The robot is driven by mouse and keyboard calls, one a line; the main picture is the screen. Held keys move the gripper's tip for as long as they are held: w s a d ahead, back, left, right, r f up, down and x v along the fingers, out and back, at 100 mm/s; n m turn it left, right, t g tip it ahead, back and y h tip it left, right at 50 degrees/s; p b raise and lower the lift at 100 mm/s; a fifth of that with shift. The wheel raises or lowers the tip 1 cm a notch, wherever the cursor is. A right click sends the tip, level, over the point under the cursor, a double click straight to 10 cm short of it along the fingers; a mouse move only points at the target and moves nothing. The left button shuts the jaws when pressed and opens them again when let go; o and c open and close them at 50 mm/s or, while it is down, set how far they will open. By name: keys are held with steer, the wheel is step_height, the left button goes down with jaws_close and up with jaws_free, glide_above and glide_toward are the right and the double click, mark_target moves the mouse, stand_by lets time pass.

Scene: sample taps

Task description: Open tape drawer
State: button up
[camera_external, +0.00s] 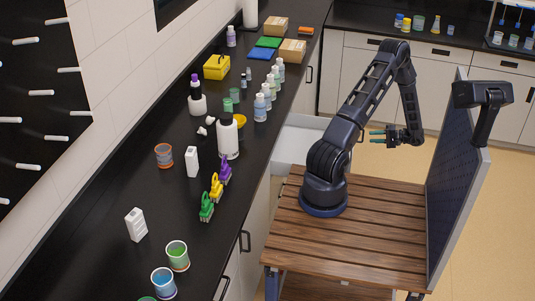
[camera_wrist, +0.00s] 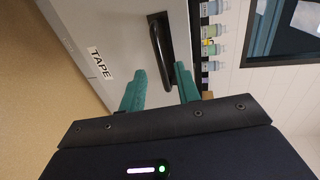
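The tape drawer front (camera_wrist: 105,45) is a pale panel with a black-on-white "TAPE" label and a black bar handle (camera_wrist: 160,45) in the wrist view. In the external view a pale drawer (camera_external: 292,142) stands pulled out from the counter, partly hidden behind my arm; its label cannot be read there. My gripper (camera_external: 376,136) points left toward that drawer, with a visible gap between. In the wrist view my two teal fingers (camera_wrist: 161,88) are spread apart and empty. The handle's near end appears between or just beyond the fingertips; contact cannot be told.
The black counter (camera_external: 120,185) carries bottles, a yellow box (camera_external: 216,67), cups and coloured clips. My wooden-slatted base and upright panel stand in front of it. Another counter (camera_external: 440,55) runs along the back. Open floor (camera_external: 400,180) lies below my gripper.

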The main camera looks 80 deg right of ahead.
steer(key=v, duration=0.7)
stand_by(0.5)
